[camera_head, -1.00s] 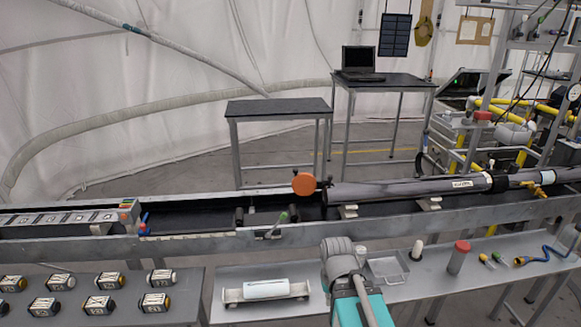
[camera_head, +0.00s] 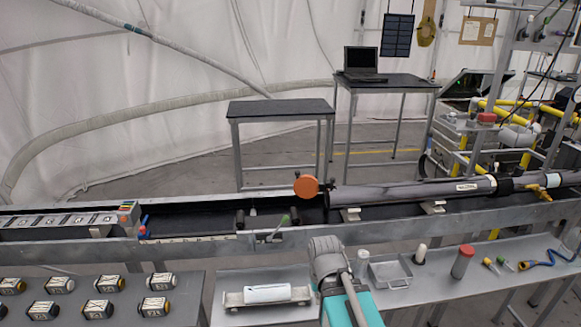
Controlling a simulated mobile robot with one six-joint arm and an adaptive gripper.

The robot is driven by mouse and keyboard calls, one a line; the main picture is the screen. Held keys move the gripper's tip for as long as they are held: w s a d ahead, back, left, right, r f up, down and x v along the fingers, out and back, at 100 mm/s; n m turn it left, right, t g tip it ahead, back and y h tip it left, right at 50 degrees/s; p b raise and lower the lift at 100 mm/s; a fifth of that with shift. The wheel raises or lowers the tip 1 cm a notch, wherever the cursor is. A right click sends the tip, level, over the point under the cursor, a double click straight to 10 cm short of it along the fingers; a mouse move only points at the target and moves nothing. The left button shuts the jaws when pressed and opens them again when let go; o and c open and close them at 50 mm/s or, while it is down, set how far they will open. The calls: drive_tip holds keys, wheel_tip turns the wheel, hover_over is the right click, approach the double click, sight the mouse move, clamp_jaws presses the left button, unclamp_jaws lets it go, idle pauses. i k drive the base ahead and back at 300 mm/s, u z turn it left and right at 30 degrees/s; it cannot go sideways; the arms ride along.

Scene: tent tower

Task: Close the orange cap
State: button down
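The round orange cap (camera_head: 306,187) stands upright at the left end of the long dark tube (camera_head: 410,192). It looks swung open on a dark hinge beside the tube's mouth, its flat face turned toward me. The tube lies along a grey metal trough (camera_head: 190,247). My arm's grey and teal part shows at the bottom middle, in front of the trough and below the cap, well apart from it. My gripper's fingers cannot be made out.
The front bench holds a white cylinder (camera_head: 267,293) on a cradle, a wire tray (camera_head: 390,273) and a red-topped jar (camera_head: 463,262). Several small canisters (camera_head: 98,308) lie at left. Two dark tables stand behind.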

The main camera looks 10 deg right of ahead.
sight(305, 186)
drive_tip(key=i, duration=0.9)
drive_tip(key=z, duration=0.05)
